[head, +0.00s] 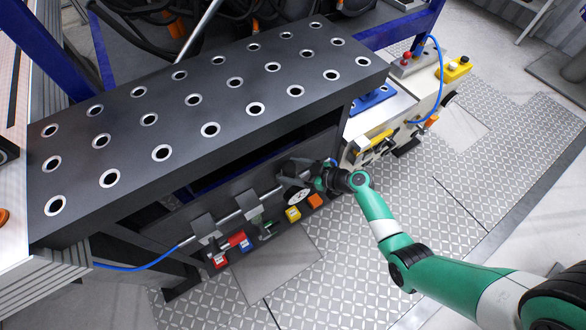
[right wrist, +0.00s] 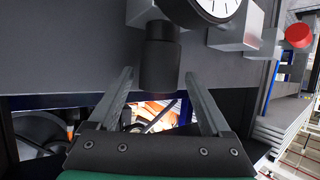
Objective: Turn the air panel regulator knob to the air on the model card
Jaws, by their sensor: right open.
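The air panel (head: 275,205) hangs under the black bench, with a pipe, blocks and a white round gauge (head: 295,197). My right gripper (head: 305,175) is at the panel's right end, partly hidden by its own wrist. In the right wrist view, a black cylindrical regulator knob (right wrist: 160,62) stands between the two open fingers, with a gap visible on each side. The gauge face (right wrist: 218,6) is just above it, cut by the frame edge. I cannot make out a model card or any reading. My left gripper is not in view.
The black bench top (head: 225,75) with ringed holes overhangs the panel. Red, yellow (head: 293,214) and orange (head: 315,201) blocks sit along the panel's lower edge. A blue hose (head: 140,268) runs left. A white machine (head: 400,110) stands at right. The patterned floor in front is clear.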

